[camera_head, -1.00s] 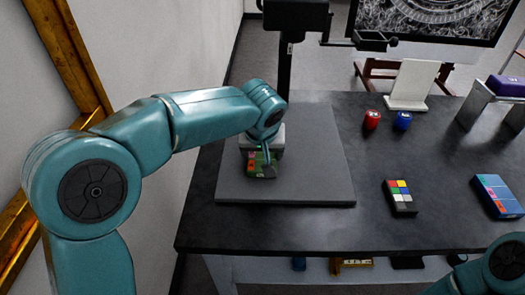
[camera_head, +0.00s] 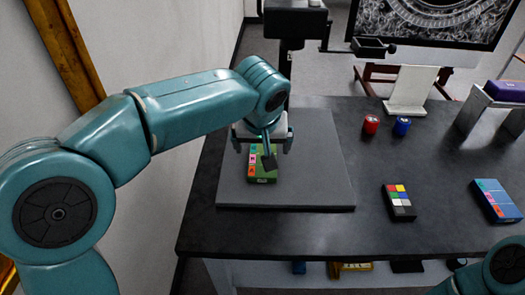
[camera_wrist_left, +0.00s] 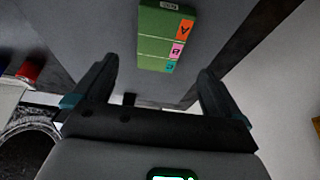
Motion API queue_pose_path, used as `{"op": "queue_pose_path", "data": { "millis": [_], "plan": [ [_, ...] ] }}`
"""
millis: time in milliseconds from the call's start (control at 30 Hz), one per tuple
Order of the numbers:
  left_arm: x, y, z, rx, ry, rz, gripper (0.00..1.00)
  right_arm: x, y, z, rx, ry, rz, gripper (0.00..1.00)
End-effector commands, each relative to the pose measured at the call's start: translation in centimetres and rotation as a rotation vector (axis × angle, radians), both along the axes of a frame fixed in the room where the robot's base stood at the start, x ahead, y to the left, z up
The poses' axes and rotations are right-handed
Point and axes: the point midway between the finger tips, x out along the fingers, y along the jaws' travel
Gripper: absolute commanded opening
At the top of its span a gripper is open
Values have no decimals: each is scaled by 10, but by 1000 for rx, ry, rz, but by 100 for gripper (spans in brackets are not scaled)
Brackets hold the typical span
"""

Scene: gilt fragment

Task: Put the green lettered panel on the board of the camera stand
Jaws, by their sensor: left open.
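The green lettered panel (camera_head: 264,177) lies flat on the grey board (camera_head: 315,165) of the camera stand (camera_head: 285,75), toward the board's left side. Orange, pink and teal lettered squares run along its left edge. My left gripper (camera_head: 262,146) is open and empty above the panel, hiding part of it. In the left wrist view the panel (camera_wrist_left: 153,38) lies beyond the spread fingers of my left gripper (camera_wrist_left: 158,72), apart from them, with grey board around it. My right gripper is out of view.
Red (camera_head: 371,124) and blue (camera_head: 402,126) cylinders stand right of the board, before a white stand (camera_head: 410,92). A colour-patch block (camera_head: 399,200) and a blue box (camera_head: 497,199) lie farther right. The stand's column rises behind my gripper. The board's right half is clear.

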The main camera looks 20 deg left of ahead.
Motion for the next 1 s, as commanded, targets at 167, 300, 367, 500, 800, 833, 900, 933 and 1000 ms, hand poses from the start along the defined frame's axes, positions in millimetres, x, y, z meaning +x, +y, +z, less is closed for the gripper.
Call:
{"op": "queue_pose_path", "data": {
  "millis": [167,300,367,500,800,833,900,933,1000],
  "plan": [
    [-12,-4,33,-1,-1,-1,99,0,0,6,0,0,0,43],
    [-18,-5,45,-1,0,-1,99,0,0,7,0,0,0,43],
    [-19,-6,46,0,1,-1,99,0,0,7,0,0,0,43],
    [-19,-5,47,0,1,-1,99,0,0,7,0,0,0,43],
    [-19,-5,46,0,1,0,99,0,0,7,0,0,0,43],
    [-19,-5,46,0,1,0,99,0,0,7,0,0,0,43],
    [-19,-5,46,0,1,0,99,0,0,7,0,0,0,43],
    [-19,-5,46,0,1,0,99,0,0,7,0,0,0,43],
    [-20,-6,47,0,1,0,99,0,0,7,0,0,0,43]
  ]
}}
